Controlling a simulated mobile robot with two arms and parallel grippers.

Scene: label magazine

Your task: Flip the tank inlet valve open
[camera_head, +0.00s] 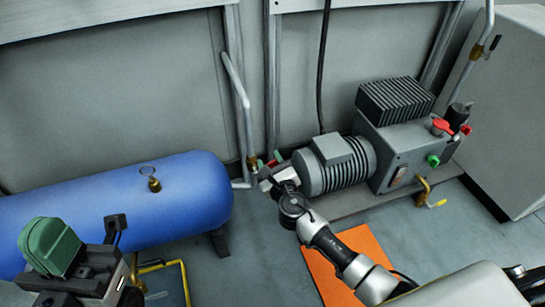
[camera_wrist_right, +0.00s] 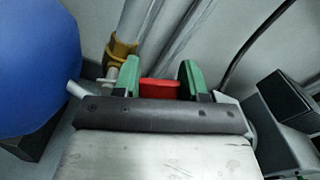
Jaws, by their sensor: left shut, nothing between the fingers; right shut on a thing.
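The tank inlet valve is a small brass fitting (camera_head: 252,162) on a grey pipe beside the right end of the blue tank (camera_head: 190,195). Its red handle (camera_wrist_right: 160,88) shows between the green fingers of my right gripper (camera_wrist_right: 158,78) in the right wrist view. My right gripper (camera_head: 271,162) is shut on this handle; in the head view its fingers largely cover it. The brass body (camera_wrist_right: 123,50) is just left of the fingers in the wrist view. My left gripper (camera_head: 50,246) is shut and empty, in front of the tank at the lower left.
A grey motor and pump unit (camera_head: 390,145) stands close to the right of my right gripper, with a red knob (camera_head: 441,126) and a brass tap (camera_head: 423,192). An orange mat (camera_head: 365,245) lies on the floor under my right arm. A grey cabinet (camera_head: 510,110) stands far right.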

